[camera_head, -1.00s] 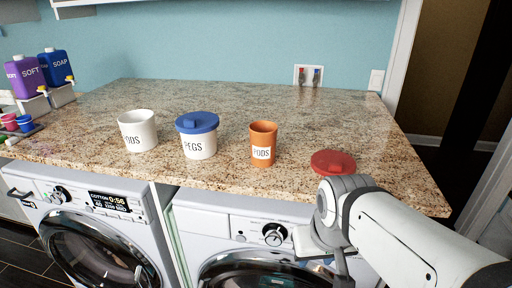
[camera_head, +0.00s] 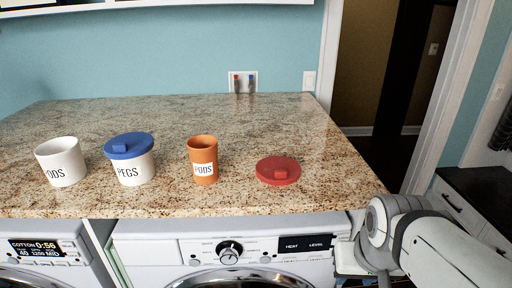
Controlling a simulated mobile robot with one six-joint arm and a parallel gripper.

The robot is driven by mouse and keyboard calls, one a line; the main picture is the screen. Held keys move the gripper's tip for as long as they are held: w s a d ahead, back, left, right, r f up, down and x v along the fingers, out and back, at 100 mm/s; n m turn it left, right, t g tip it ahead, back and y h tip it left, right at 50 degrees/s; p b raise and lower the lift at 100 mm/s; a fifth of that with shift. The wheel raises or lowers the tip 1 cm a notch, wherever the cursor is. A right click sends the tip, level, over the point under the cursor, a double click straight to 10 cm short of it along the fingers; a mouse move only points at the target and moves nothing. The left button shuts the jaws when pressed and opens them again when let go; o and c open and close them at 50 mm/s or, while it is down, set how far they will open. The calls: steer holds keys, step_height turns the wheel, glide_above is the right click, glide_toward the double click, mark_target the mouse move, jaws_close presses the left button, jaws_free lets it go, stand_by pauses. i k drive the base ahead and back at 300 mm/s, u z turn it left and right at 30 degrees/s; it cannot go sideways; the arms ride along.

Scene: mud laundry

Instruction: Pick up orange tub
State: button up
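The orange tub (camera_head: 203,152) stands upright and open-topped on the granite counter, with a white label reading "PODS". My gripper (camera_head: 370,278) is at the lower right, below the counter edge and in front of the machines, well to the right of the tub. Its fingers are mostly cut off by the bottom of the frame, so I cannot see whether it is open or shut.
A red lid (camera_head: 278,171) lies on the counter right of the tub. A white tub with a blue lid (camera_head: 130,160) and an open white tub (camera_head: 61,163) stand to its left. The granite counter (camera_head: 190,112) behind them is clear. A washer (camera_head: 35,250) and dryer (camera_head: 215,250) stand below.

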mark_target(204, 161)
steer(key=z, duration=1.4)
steer(key=k, duration=2)
steer(key=u, duration=1.6)
steer(key=i, duration=1.5)
